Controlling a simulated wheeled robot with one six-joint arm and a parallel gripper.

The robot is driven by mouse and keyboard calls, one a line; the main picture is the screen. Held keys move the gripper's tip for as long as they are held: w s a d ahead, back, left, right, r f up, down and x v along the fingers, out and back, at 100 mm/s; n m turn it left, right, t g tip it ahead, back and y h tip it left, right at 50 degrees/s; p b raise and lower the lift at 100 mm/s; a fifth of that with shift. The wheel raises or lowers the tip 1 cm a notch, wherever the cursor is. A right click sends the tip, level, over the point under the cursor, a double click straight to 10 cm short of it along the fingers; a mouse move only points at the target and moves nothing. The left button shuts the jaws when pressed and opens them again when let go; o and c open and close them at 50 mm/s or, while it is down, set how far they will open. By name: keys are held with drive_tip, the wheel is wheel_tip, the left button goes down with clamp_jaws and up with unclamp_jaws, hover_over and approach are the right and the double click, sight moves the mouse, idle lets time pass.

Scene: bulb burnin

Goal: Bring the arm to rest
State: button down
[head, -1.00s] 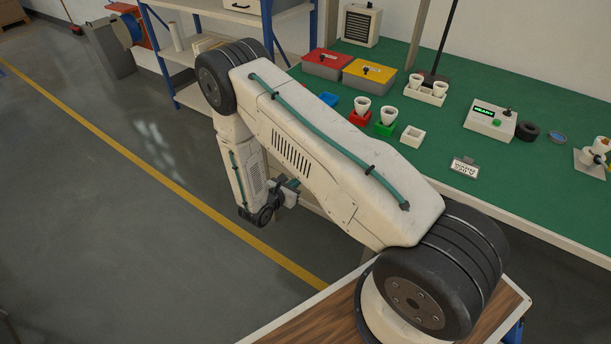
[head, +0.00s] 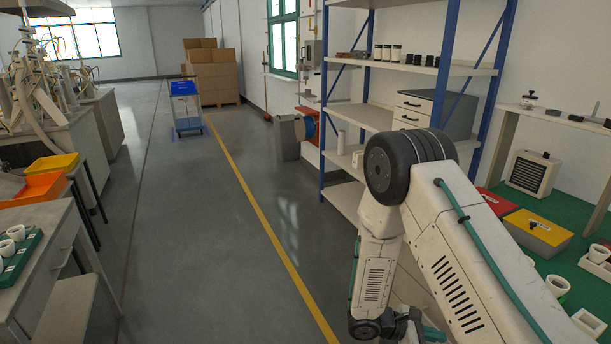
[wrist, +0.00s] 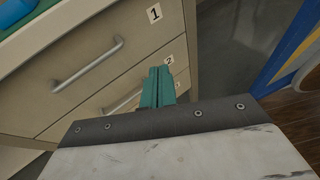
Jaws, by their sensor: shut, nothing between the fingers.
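My arm is folded, with its elbow raised and its forearm hanging down beside the green-topped bench (head: 574,268) in the head view. My gripper (wrist: 158,88) shows in the wrist view as two teal fingers closed against each other, with nothing between them. The fingers are in front of a drawer unit (wrist: 100,60) with drawers labelled 1 and 2; I cannot tell whether they touch it. In the head view only a bit of teal shows at the bottom edge by the wrist, and the fingertips are hidden.
A blue-and-white shelf rack (head: 441,65) stands behind the arm. The grey floor aisle (head: 190,230) with a yellow line is clear. A blue cart (head: 186,105) and stacked cartons (head: 212,75) stand far off. A side table (head: 40,235) with a green tray is at left.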

drive_tip(key=s+a+r+m+y, duration=0.2)
drive_tip(key=s+r+m+y, duration=0.2)
drive_tip(key=s+r, duration=0.3)
drive_tip(key=s+a+r+m+t+y, duration=0.1)
drive_tip(key=s+r+m+y, duration=0.4)
drive_tip(key=r, duration=1.3)
drive_tip(key=s+a+r+m+t+y, duration=0.1)
drive_tip(key=s+a+r+m+y, duration=0.3)
drive_tip(key=s+r+m, duration=0.3)
drive_tip(key=s+r+y, duration=0.1)
drive_tip(key=s+r, duration=0.3)
drive_tip(key=r, duration=0.2)
drive_tip(key=shift+s+m, duration=0.2)
drive_tip(key=shift+m, duration=0.1)
